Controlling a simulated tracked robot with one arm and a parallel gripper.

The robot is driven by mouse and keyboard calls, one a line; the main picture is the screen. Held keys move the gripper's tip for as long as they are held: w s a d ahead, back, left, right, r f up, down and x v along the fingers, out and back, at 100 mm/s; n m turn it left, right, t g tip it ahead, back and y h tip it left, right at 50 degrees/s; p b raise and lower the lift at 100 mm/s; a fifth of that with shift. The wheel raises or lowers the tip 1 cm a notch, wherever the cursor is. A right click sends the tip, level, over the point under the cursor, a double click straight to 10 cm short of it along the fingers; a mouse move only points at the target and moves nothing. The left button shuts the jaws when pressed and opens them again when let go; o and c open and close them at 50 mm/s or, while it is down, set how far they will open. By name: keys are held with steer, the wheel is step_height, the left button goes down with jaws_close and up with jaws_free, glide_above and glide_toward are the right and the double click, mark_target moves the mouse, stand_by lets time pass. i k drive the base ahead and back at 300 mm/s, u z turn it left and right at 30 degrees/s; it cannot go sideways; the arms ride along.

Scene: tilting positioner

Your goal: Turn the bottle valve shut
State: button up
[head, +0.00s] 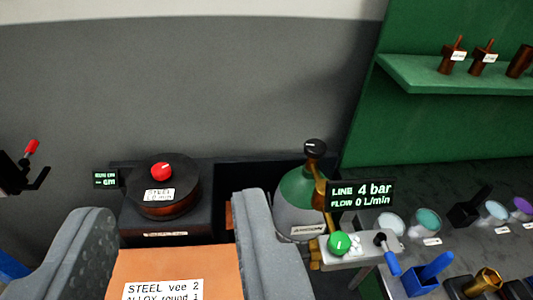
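The gas bottle (297,215), grey with a green shoulder, stands right of centre in the head view. Its black valve knob (315,148) sits on top with a light mark on it. A brass fitting runs down the bottle's right side. A display (360,195) beside it reads LINE 4 bar, FLOW 0 L/min. My gripper (172,212) is in the lower left, its two grey fingers wide apart. The right finger overlaps the bottle's lower left in the picture, and the valve knob is above and right of it. Nothing touches the knob.
An orange panel (150,262) with a steel and alloy label shows between the fingers. Behind it is a dark spool (165,195) with a red knob (161,171). A green knob (339,243) is below the display. Cups and tools crowd the right bench; a green shelf (420,82) is above.

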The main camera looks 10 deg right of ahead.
mark_target(315, 149)
steer(key=u, duration=1.8)
steer(key=k, duration=1.9)
steer(key=z, duration=2)
steer(key=i, duration=1.05)
steer(key=z, duration=0.1)
